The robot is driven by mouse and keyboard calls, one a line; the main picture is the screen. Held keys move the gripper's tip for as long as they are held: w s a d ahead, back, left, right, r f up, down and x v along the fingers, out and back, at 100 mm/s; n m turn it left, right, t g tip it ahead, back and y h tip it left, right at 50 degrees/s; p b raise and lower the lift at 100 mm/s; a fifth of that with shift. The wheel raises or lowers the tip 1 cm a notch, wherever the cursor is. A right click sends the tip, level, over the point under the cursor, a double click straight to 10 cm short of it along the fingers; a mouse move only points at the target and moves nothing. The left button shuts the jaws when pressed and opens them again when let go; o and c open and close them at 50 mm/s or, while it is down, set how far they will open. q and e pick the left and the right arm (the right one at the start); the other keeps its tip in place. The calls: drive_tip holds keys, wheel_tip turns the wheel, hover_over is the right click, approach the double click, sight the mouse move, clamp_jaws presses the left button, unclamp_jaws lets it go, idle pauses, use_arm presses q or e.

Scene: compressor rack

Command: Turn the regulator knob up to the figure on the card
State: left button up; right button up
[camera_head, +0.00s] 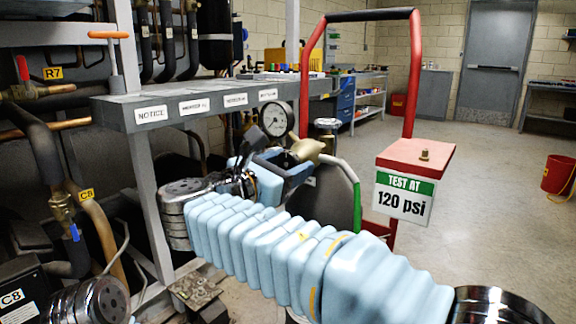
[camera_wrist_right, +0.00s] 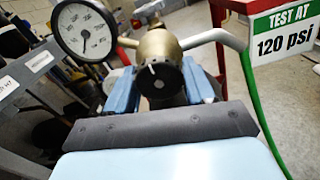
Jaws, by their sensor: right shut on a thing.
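The black regulator knob (camera_wrist_right: 160,82) with a white mark pointing nearly straight up sits on a brass body (camera_wrist_right: 158,46) in the wrist view. My right gripper (camera_wrist_right: 160,76) has its blue fingers on both sides of the knob, shut on it. In the head view the right gripper (camera_head: 284,168) hides the knob; the brass body (camera_head: 308,150) shows beyond it. The round white gauge (camera_wrist_right: 85,32) has its dark needle pointing down; its figures are too blurred to read. The card (camera_head: 403,197) reads "TEST AT 120 psi". My left gripper is not in view.
The card hangs from a red cart (camera_head: 416,152) with a tall red handle. A green hose (camera_head: 354,190) runs down beside a dark tank (camera_head: 328,200). A grey labelled shelf (camera_head: 215,105) stands left of the regulator, with pipes beyond. Open floor (camera_head: 490,200) lies right.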

drive_tip(key=shift+m, duration=0.3)
drive_tip(key=m, duration=0.3)
drive_tip(key=shift+a+m, duration=0.1)
drive_tip(key=shift+m, duration=0.3)
drive_tip(key=m+b, duration=0.2)
drive_tip(key=m, duration=0.3)
drive_tip(key=m+b, duration=0.3)
drive_tip(key=m, duration=0.3)
drive_tip(key=shift+a+m, duration=0.1)
drive_tip(key=shift+m, duration=0.3)
drive_tip(key=m+b, duration=0.2)
drive_tip(key=m, duration=0.1)
drive_tip(key=shift+w, duration=0.1)
drive_tip(key=shift+r+m+b, duration=0.2)
drive_tip(key=shift+m+b, duration=0.2)
drive_tip(key=shift+m, duration=0.7)
drive_tip(key=o, duration=1)
drive_tip(key=shift+r, duration=0.1)
